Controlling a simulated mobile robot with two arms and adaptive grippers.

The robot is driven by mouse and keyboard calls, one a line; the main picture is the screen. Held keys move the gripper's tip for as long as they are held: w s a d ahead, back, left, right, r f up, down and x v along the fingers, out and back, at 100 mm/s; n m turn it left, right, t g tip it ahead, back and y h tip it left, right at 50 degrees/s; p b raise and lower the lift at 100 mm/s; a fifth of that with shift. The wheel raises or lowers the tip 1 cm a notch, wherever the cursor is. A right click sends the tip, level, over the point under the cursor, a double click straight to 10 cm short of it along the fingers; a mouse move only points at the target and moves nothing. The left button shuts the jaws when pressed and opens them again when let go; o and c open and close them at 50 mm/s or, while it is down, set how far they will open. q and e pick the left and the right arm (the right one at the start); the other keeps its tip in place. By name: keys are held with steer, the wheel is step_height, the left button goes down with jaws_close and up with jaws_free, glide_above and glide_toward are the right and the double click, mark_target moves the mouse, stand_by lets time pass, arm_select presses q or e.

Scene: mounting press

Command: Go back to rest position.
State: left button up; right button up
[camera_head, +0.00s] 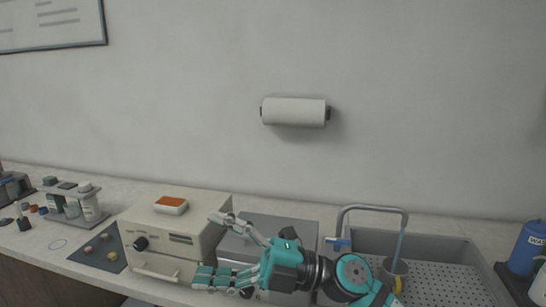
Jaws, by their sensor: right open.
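My right gripper (211,248) is open, with its fingers pointing left and spread apart. Nothing shows between its fingers. It is in front of the right side of a beige machine (170,238) with a dark knob and a front handle. The arm (354,272) comes in from the lower right and covers part of a grey box (280,226) beside the machine. I cannot tell whether the fingers touch the machine. My left gripper is out of view.
An orange-topped white block (171,205) sits on the machine. A dark mat (82,256) with small round pieces and a bottle rack (78,216) are left. A grey sink (462,256) and blue bottle (528,248) are right. A paper roll (294,112) hangs on the wall.

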steer(key=w+d+f+m+t+h, duration=0.35)
steer(key=d+m+t+h, duration=0.35)
steer(key=m+t, duration=0.4)
steer(key=w+d+f+m+t+h, duration=0.3)
steer(key=w+d+m+t+h, duration=0.2)
steer(key=d+m+t, duration=0.6)
steer(key=s+d+f+m+g+h, duration=0.2)
steer(key=d+f+m+g+h, duration=0.15)
steer(key=f, duration=0.45)
steer(key=s+d+f+m+g+h, duration=0.3)
steer(key=f+m+h, duration=0.2)
steer(key=f, duration=0.3)
steer(key=s+d+f+m+g, duration=0.1)
steer(key=s+d+f+g, duration=0.2)
steer(key=s+f+g, duration=0.65)
steer(key=s+d+f+g, duration=0.25)
steer(key=s+f, duration=0.45)
steer(key=s, duration=0.8)
step_height(320, 180, down, 25)
steer(key=g, duration=0.1)
steer(key=s+d+f+g, duration=0.1)
steer(key=s+d+f, duration=0.1)
steer(key=s+f, duration=1.5)
steer(key=shift+d+h, duration=0.2)
steer(key=shift+h, duration=0.15)
